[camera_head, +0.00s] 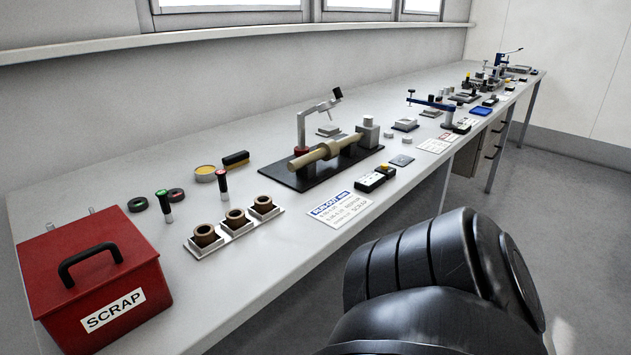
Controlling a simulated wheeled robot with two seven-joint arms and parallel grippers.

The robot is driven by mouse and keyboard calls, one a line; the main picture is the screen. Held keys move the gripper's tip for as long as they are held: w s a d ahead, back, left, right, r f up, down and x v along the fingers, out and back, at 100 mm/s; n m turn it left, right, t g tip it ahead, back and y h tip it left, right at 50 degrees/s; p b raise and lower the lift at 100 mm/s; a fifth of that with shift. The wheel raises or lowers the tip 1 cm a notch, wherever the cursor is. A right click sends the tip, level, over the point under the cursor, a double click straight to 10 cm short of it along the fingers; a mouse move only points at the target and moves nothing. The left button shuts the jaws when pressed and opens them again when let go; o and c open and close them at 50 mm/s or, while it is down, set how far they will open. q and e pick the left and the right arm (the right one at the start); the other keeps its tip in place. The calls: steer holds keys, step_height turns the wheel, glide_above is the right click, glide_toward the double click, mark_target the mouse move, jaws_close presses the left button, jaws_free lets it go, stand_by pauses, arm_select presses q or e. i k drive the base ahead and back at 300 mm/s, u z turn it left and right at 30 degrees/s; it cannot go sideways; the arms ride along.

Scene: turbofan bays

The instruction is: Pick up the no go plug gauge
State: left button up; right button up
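Neither of my grippers shows. A black link of my own arm fills the lower right, in front of the bench edge.
A red SCRAP box (130,262) stands at the near left. The white tray (196,250) holds brown bushings. A fixture with a shaft (318,155) stands farther right.

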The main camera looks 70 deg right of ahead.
mark_target(221, 174)
steer(key=z, duration=2.3)
